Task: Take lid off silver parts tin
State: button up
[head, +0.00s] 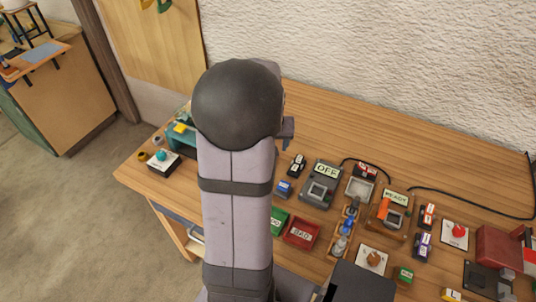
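My own arm fills the middle of the head view and hides part of the bench. My gripper is mostly behind the arm; a small dark part (287,129) shows at its right edge, and its fingers cannot be made out. I cannot tell for sure which thing is the silver parts tin. A pale grey square piece (360,189) with a light rim lies right of the arm. A pale square piece with a brown knob (374,258) sits nearer the front, and one with a red knob (459,230) sits farther right.
The wooden bench (330,115) is clear along its back. A grey box marked OFF (321,186), a red bin (301,232), a READY-marked unit (390,214) and a dark red box (498,248) crowd the right side. A black cable (470,203) runs behind them. A teal-knobbed piece (163,163) stands left.

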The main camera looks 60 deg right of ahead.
jog(key=shift+p+x, duration=1.2)
jog(key=shift+x, duration=2.3)
jog(key=c, duration=1.1)
